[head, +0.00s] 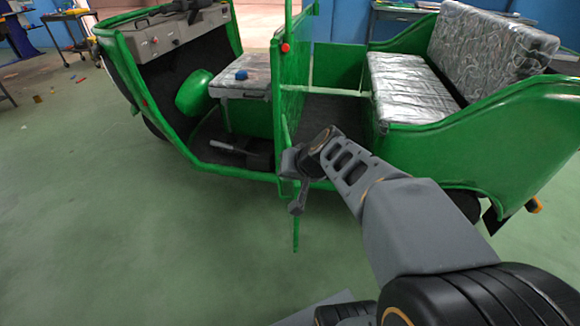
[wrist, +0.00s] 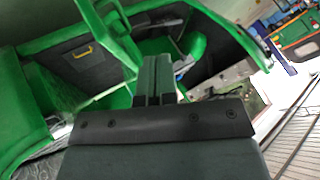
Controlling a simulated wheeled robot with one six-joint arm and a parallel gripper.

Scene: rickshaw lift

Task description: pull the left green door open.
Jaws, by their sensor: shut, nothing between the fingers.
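The green rickshaw (head: 240,170) stands ahead with its near side facing me. A narrow upright green part (head: 296,235), probably the door seen nearly edge-on, runs down between the front seat and the rear bench. The front cab opening to its left is uncovered. My gripper (head: 296,208) is beside this part, low down; I cannot tell whether they touch. In the wrist view my gripper's fingers (wrist: 153,75) are together with nothing between them. A slanted green bar (wrist: 108,35) shows just left of and beyond the fingers. The door's handle cannot be made out.
The silver rear bench (head: 405,90) and the green rear side panel (head: 510,125) are to the right of my arm. A front seat (head: 243,75) with a blue object (head: 241,75) is on the left. The green floor (head: 130,240) is clear at front left.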

